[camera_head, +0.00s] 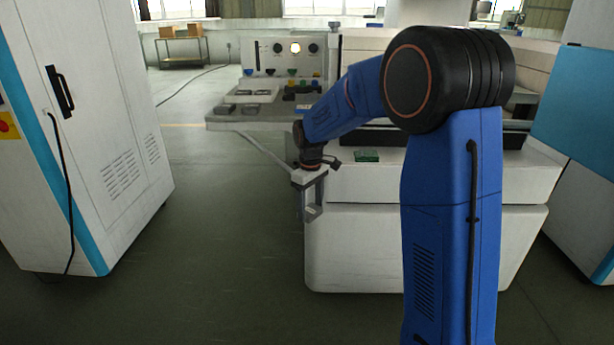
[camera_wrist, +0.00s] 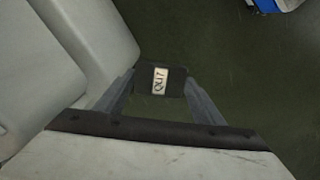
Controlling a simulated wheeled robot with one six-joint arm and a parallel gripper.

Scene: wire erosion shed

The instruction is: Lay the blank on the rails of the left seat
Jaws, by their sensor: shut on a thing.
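My gripper (camera_head: 312,212) hangs pointing down at the front left corner of the white machine, clear above the floor. In the wrist view my gripper (camera_wrist: 160,82) has its fingers shut on a small dark block (camera_wrist: 176,84), which I take to be the blank. The block bears a pale label with dark characters. In the head view the block is hard to make out between the fingers. The rails of the left seat cannot be made out in either view.
A white machine (camera_head: 350,255) stands right beside my gripper, with a green item (camera_head: 367,156) on its front ledge. A grey bench (camera_head: 225,122) behind holds dark plates and small coloured parts. A white cabinet (camera_head: 100,110) stands at left. The floor between is clear.

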